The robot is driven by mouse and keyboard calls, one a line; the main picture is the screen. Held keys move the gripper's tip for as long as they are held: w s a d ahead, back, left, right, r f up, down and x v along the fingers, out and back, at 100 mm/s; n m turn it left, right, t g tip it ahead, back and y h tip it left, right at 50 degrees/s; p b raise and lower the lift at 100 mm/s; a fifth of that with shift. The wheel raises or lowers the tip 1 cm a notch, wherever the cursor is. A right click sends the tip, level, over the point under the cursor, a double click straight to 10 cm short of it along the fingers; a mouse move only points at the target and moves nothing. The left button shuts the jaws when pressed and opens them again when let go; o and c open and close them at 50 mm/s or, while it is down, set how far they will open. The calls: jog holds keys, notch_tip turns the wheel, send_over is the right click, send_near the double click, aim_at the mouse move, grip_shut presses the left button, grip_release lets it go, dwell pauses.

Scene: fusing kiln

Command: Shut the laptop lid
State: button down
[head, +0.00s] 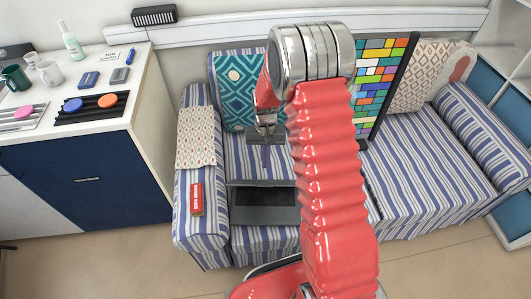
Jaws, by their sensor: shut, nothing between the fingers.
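The laptop (264,206) is on the striped sofa seat at the left, near the front edge. It shows as a dark panel with a grey border and a lighter grey strip along its far side. The lid appears open, but its exact angle is hard to tell. My gripper (266,142) is above and behind the laptop's far edge, in front of the teal cushion. It is shut and empty, apart from the laptop in the picture. My red arm hides the area just right of the laptop.
The striped sofa (425,180) has a teal cushion (236,85), a colourful panel (378,75) and a patterned cushion (415,78). A red box (197,198) and a cloth (196,137) lie on its left arm. A cabinet (90,180) stands at left.

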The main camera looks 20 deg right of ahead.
jog(key=f, duration=0.1)
jog(key=s+f, duration=0.2)
jog(key=f, duration=0.1)
jog(key=shift+s+a, duration=0.15)
jog(key=shift+a, duration=0.25)
jog(key=shift+s+a+f, duration=0.15)
jog(key=shift+s+f, duration=0.3)
jog(key=shift+s, duration=0.05)
jog(key=s+a+f, duration=0.2)
jog(key=s+f, duration=0.5)
jog(key=s, duration=0.1)
jog(key=shift+a+f, duration=0.2)
jog(key=shift+a, duration=0.2)
jog(key=shift+r, duration=0.1)
